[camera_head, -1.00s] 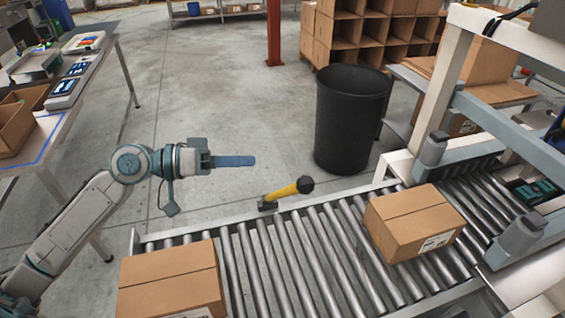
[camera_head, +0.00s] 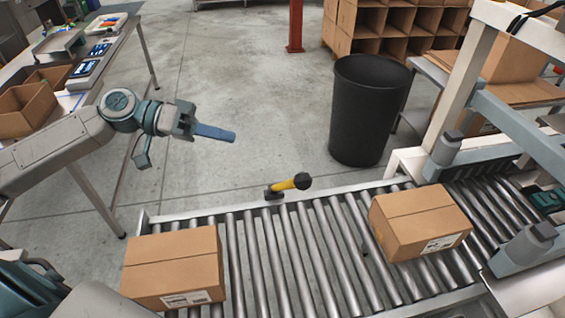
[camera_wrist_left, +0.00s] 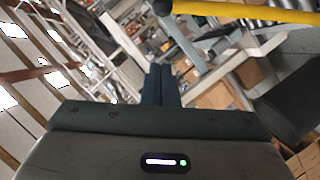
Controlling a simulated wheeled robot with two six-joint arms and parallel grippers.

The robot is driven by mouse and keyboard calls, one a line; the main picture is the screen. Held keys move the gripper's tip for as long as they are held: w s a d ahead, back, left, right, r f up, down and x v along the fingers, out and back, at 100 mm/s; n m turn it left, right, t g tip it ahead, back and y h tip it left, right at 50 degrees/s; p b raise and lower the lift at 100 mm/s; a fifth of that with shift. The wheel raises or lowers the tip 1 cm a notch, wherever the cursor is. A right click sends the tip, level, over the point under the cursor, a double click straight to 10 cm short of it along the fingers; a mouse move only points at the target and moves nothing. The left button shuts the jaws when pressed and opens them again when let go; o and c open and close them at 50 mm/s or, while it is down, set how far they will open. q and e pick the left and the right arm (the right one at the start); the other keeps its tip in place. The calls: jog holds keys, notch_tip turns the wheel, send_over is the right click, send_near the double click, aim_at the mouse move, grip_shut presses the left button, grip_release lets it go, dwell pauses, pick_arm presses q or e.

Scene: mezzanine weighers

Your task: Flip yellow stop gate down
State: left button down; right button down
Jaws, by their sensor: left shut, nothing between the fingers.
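The yellow stop gate (camera_head: 287,185) is a short yellow arm with a black round knob, mounted on the conveyor's far rail. It points right and slightly up. In the left wrist view a yellow bar (camera_wrist_left: 245,13) with a black end crosses the top. My left gripper (camera_head: 233,137) is shut and empty, with its blue-grey fingers together. It is left of and beyond the gate, apart from it. The shut fingers also show in the left wrist view (camera_wrist_left: 160,80). My right gripper is not in view.
The roller conveyor (camera_head: 262,262) carries a left carton (camera_head: 172,268) and a right carton (camera_head: 418,220). A black bin (camera_head: 368,110) stands behind the conveyor, near the weigher frame. A bench (camera_head: 75,90) with boxes is at left. The floor between bench and bin is clear.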

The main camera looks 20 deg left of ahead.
pick_arm(q)
jog(key=s+f+p+x, duration=0.1)
jog(key=s+p+x, duration=0.1)
jog(key=p+x, duration=0.5)
jog(key=x, duration=0.6)
jog(key=shift+f, duration=0.4)
dwell(0.4)
jog(key=shift+s+d, duration=0.1)
